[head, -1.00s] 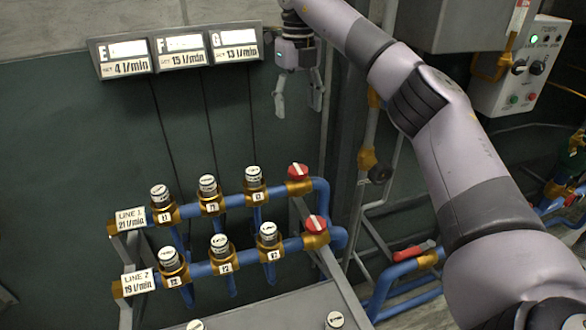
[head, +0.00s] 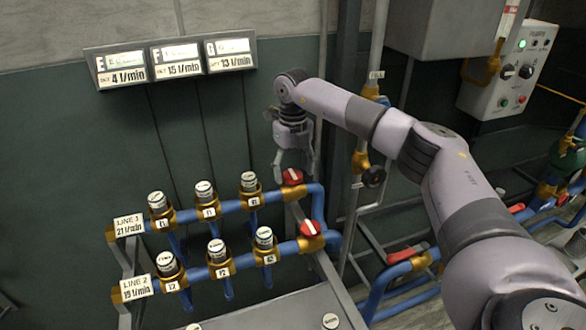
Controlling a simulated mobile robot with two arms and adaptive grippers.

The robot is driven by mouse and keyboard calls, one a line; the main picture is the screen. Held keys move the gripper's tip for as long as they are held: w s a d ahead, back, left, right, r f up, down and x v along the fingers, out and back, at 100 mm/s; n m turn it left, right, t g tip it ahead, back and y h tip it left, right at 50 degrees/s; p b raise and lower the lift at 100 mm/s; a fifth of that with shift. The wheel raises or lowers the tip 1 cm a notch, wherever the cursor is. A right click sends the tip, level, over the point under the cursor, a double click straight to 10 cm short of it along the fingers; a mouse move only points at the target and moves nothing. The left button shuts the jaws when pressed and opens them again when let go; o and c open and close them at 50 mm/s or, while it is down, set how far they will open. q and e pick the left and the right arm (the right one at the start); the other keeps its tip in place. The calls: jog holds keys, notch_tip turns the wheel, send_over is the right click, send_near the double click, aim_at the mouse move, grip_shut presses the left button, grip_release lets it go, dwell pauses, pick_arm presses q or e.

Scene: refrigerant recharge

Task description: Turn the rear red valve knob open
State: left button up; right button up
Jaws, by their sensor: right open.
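The rear red valve knob (head: 292,177) sits at the right end of the rear blue pipe, LINE 1, on a brass valve body. A second red knob (head: 310,228) sits at the right end of the front pipe, LINE 2. My right gripper (head: 292,173) points down at the rear knob with its fingers open. One finger shows left of the knob and the other behind or right of it; whether they touch it I cannot tell. My left gripper is not in view.
Several white-capped valves (head: 158,203) stand along both blue pipes, left of the red knobs. A display panel (head: 176,60) hangs on the wall above. A switch box (head: 510,70) is at the upper right. A red-handled valve (head: 407,256) lies at the lower right.

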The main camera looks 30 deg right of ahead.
jog(key=shift+f, duration=0.2)
jog(key=shift+c, duration=0.4)
jog(key=c, duration=1.1)
jog(key=shift+o, duration=0.2)
